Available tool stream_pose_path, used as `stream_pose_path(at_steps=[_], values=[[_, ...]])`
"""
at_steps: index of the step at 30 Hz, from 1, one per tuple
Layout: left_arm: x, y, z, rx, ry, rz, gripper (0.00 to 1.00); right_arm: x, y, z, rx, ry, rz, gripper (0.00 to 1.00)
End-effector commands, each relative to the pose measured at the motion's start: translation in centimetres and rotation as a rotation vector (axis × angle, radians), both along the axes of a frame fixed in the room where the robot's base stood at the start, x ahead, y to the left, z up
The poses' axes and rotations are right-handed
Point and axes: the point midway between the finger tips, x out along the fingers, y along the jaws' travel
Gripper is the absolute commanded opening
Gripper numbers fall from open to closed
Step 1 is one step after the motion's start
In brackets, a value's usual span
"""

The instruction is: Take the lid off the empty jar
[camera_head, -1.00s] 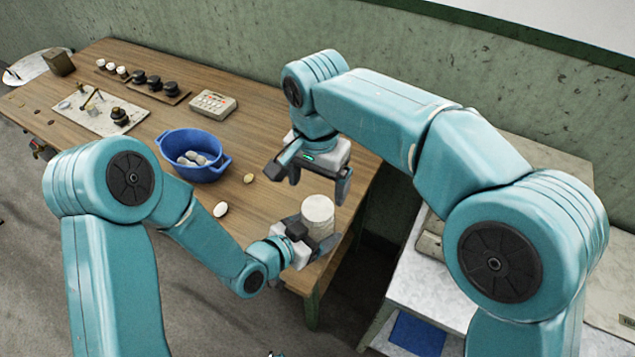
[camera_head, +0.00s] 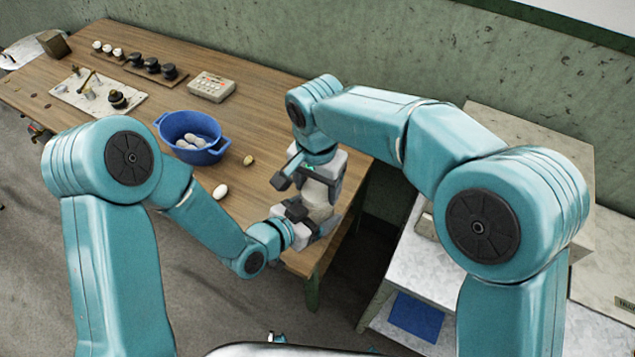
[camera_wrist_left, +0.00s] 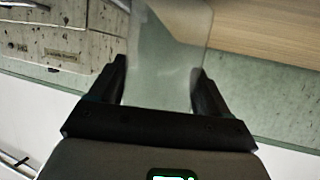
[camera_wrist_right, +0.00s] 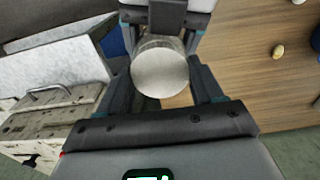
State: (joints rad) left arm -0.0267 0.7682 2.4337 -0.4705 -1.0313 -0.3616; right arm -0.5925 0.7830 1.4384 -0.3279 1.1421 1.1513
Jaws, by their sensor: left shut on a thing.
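The round pale lid (camera_wrist_right: 160,73) tops the jar in the right wrist view. My right gripper (camera_head: 308,182) points down over the jar, its open fingers on either side of the lid. Whether they touch the lid is unclear. My right gripper hides most of the lid in the head view.
A blue pot (camera_head: 193,139) with several white cocoons stands left of the jar. A loose white cocoon (camera_head: 220,191) and a tan one (camera_head: 248,160) lie nearby. A grey bench (camera_head: 390,275) stands at right.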

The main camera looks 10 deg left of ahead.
Motion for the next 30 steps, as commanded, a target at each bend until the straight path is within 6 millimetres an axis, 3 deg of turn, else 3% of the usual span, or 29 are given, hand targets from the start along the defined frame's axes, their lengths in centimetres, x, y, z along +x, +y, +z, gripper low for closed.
stream_pose_path(at_steps=[5,12,20,21,22,23,30], values=[[0.03,0.04,0.01,0.0,0.0,0.001,0.0,0.0,-0.03,0.03,-0.001,0.001,0.022,0.29],[0.04,0.05,0.0,-0.001,0.001,0.003,0.0,0.0,-0.06,0.05,-0.003,0.002,0.275,0.29],[0.04,0.06,-0.01,-0.001,0.001,0.003,0.0,-0.01,-0.07,0.06,-0.003,0.002,0.287,0.29],[0.04,0.06,-0.01,-0.001,0.001,0.003,0.0,-0.01,-0.07,0.06,-0.003,0.002,0.286,0.76],[0.04,0.06,-0.01,-0.001,0.001,0.003,0.0,-0.01,-0.07,0.06,-0.003,0.002,0.286,0.85],[0.03,0.05,-0.01,-0.001,0.001,0.003,0.0,0.0,-0.06,0.06,-0.003,0.002,0.286,0.91],[0.02,0.03,0.0,0.0,0.0,0.001,0.0,0.0,-0.05,0.06,-0.002,0.002,0.285,0.91]])
